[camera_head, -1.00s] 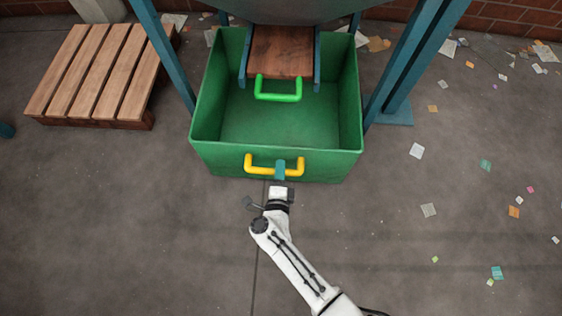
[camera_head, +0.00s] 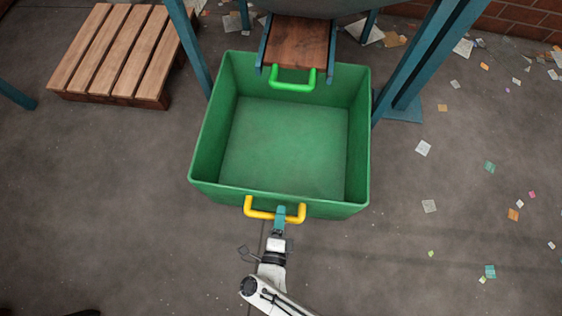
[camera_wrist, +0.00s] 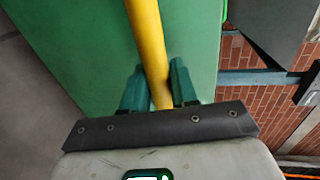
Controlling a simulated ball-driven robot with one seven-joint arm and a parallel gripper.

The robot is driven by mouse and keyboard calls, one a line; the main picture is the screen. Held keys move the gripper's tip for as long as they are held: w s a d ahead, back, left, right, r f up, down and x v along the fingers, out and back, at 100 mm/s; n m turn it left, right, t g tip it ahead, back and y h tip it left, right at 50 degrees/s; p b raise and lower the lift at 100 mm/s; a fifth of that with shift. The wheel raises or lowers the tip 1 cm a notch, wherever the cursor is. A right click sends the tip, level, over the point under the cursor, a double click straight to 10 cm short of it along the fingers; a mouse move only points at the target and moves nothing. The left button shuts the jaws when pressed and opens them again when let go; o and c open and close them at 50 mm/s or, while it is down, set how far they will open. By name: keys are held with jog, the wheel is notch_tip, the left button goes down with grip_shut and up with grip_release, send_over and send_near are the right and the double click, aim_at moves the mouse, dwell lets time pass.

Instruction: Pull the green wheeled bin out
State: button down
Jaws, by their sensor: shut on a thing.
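The green bin (camera_head: 285,200) stands on the floor, empty, with its open top facing up. Its front wall also shows in the wrist view (camera_wrist: 85,45). A yellow handle (camera_head: 259,214) is fixed to the bin's front wall. My gripper (camera_head: 281,215) is shut on the right part of this handle. In the wrist view the two teal fingers of my gripper (camera_wrist: 158,90) are on either side of the yellow bar (camera_wrist: 147,35). The bin's wheels are hidden.
A wooden flap (camera_head: 299,45) with a bright green handle (camera_head: 293,85) hangs over the bin's back edge. Teal posts (camera_head: 420,55) stand at both sides. A wooden pallet (camera_head: 112,50) lies at the left. Paper scraps litter the right. The floor in front is clear.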

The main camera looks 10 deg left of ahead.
jog(key=c, duration=1)
grip_release()
jog(key=p+v, duration=0.1)
jog(key=v, duration=0.9)
jog(key=shift+s, duration=0.35)
